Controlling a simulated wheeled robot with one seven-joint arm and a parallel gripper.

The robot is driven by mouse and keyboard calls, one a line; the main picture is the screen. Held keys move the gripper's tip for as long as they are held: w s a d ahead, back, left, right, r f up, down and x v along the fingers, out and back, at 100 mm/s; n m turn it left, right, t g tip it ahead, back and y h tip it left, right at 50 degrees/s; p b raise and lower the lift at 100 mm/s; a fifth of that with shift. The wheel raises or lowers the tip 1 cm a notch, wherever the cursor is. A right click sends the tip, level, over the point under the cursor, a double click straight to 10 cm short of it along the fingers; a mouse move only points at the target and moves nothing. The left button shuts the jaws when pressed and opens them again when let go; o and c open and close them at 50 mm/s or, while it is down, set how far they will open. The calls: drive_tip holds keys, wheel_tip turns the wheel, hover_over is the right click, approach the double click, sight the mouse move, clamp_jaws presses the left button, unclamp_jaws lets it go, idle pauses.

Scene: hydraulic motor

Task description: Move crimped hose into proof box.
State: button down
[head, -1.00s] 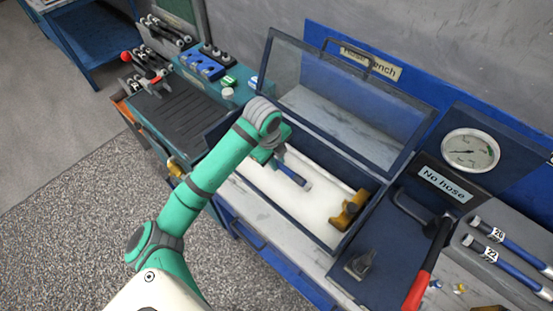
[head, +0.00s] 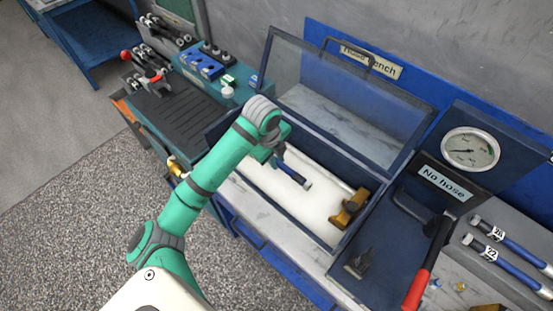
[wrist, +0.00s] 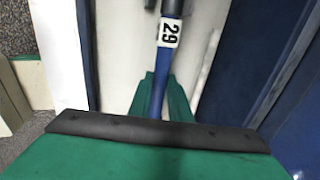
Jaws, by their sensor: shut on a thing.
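The crimped hose is a blue tube with a dark metal end. It shows in the head view (head: 293,174) above the white floor of the proof box (head: 330,236). The proof box is a dark-framed case with its clear lid raised. In the wrist view the hose (wrist: 165,60) carries a white tag reading 29. My gripper (wrist: 163,100) is shut on the hose, inside or just above the box opening. In the head view my arm hides the fingers and the hose's near end. I cannot tell whether the hose touches the box floor.
A brass fitting (head: 350,209) sits at the right end of the box. A gauge (head: 470,149), a "No hose" sign (head: 446,182) and a red-handled lever (head: 428,265) stand to the right. Two more tagged hoses (head: 508,250) lie at far right. The raised lid (head: 340,100) stands behind.

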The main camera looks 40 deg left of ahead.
drive_tip(key=shift+f, duration=0.7)
drive_tip(key=c, duration=1.6)
unclamp_jaws()
drive_tip(key=shift+o, duration=0.2)
drive_tip(key=shift+f, duration=0.1)
wheel_tip(320, 180, up, 11)
drive_tip(key=s, duration=0.2)
drive_tip(key=shift+f, duration=0.1)
